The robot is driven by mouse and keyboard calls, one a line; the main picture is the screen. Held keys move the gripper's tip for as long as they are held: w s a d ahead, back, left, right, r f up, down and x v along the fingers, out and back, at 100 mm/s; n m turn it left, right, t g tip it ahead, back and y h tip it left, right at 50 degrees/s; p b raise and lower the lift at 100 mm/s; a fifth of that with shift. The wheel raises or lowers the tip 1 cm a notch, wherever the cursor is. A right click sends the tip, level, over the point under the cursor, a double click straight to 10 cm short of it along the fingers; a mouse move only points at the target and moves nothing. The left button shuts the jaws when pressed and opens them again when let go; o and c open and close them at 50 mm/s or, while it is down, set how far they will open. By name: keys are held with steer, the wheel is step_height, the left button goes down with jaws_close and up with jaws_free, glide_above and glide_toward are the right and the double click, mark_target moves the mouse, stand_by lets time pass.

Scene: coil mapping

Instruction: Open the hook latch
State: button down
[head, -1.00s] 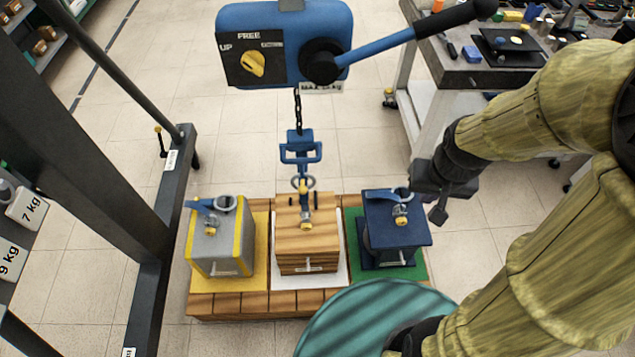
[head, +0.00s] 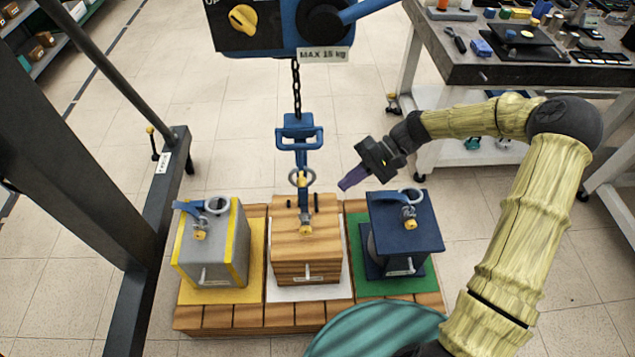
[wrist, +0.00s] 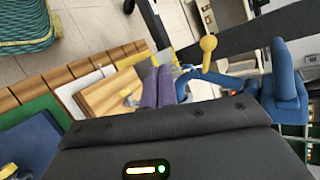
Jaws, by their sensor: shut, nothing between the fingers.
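The blue hook (head: 299,140) hangs from the chain above the wooden box (head: 306,250), its lower end at the box's grey ring. In the wrist view the blue hook frame (wrist: 288,85) is at the right, with a yellow knob (wrist: 208,44) near it. Whether the latch is open or shut is too small to tell. My gripper (head: 346,186), with purple fingers, is shut and empty, a little right of the hook in the head view. In the wrist view the fingers (wrist: 161,88) cover part of the box and ring area.
A grey box (head: 214,250) with yellow edges stands left and a dark blue box (head: 405,228) right, both with rings on top. The blue hoist body (head: 300,25) is above. A dark frame post (head: 140,250) stands left. A workbench (head: 500,70) is at the upper right.

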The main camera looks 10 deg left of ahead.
steer(key=w+f+y+b, duration=0.1)
steer(key=w+y+b, duration=0.1)
steer(key=w+y, duration=0.1)
steer(key=y+b, duration=0.2)
steer(key=y, duration=0.2)
glide_toward(301, 169)
steer(key=s+a+r+p, duration=0.1)
steer(key=s+a, duration=0.3)
steer(key=s, duration=0.1)
steer(key=shift+s+a+g, duration=0.3)
steer(key=shift+a+g, duration=0.1)
stand_by(0.4)
